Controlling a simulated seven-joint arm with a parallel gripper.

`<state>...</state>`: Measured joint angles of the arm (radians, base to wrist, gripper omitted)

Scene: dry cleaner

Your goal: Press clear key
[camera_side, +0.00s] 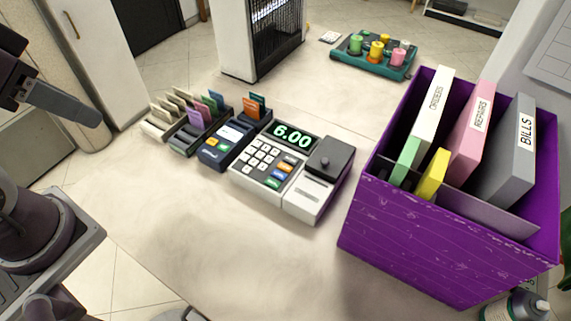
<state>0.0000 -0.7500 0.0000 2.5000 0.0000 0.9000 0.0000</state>
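A white and grey cash register (275,165) stands on the counter near the middle. Its display (292,136) reads 6.00 in green. The key labels are too small to read, so I cannot tell which is the clear key. My gripper (85,112) is at the upper left, well away from the register and touching nothing. Its fingers are seen edge-on, and the gap between them does not show.
A purple bin (430,240) with upright labelled folders stands right of the register. A dark blue card terminal (222,150) and card racks (185,125) sit close on its left. A teal tray (385,68) with spools is behind. The counter in front is clear.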

